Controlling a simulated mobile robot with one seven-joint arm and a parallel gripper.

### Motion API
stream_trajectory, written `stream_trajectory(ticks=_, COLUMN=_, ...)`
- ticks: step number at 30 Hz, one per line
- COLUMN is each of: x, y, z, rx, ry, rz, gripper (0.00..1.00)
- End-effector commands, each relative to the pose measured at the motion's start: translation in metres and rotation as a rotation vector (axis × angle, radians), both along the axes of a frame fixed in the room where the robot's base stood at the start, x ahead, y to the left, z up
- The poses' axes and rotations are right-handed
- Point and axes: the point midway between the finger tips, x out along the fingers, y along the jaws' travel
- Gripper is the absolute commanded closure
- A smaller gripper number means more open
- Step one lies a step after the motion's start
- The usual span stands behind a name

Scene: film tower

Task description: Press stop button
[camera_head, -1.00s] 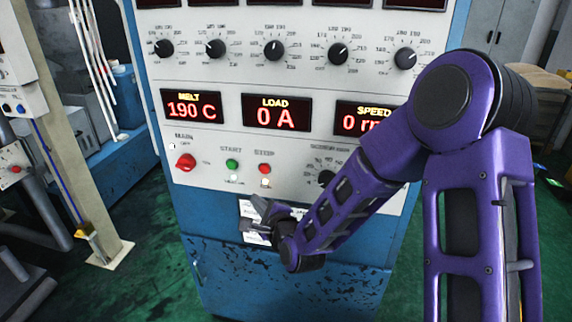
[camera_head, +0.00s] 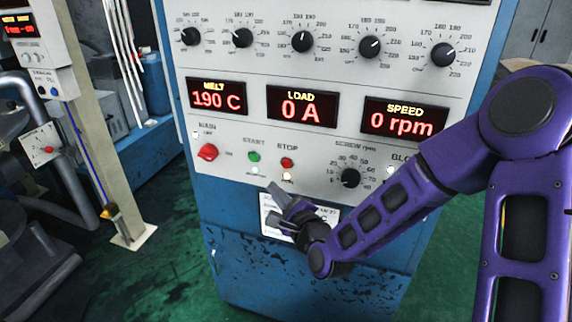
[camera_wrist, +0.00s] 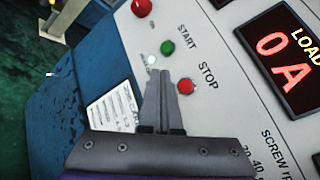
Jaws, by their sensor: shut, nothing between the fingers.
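The red stop button (camera_head: 287,162) sits on the white control panel under the STOP label, right of the green start button (camera_head: 254,157). My gripper (camera_head: 274,205) is shut and empty, below the stop button near the panel's lower edge. It also shows in the wrist view (camera_wrist: 164,86). No contact with the button is visible.
A red main switch (camera_head: 207,152) is left of the buttons, and a black screw-rpm knob (camera_head: 350,178) is to the right. Displays above read 190 C, 0 A and 0 rpm. A paper label (camera_wrist: 112,112) is on the blue cabinet below. A beige post (camera_head: 100,150) stands at left.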

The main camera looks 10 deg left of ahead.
Motion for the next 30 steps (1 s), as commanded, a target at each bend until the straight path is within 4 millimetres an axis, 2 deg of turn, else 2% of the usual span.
stream_trajectory(ticks=6, x=0.033, y=-0.003, z=0.001, rx=-0.001, ry=-0.003, rz=-0.001, gripper=1.00)
stream_trajectory(ticks=13, x=0.058, y=-0.005, z=0.000, rx=0.001, ry=-0.001, rz=-0.001, gripper=1.00)
stream_trajectory(ticks=19, x=0.066, y=-0.005, z=0.000, rx=-0.001, ry=-0.001, rz=0.000, gripper=1.00)
stream_trajectory(ticks=30, x=0.067, y=-0.005, z=0.000, rx=-0.001, ry=-0.001, rz=0.000, gripper=1.00)
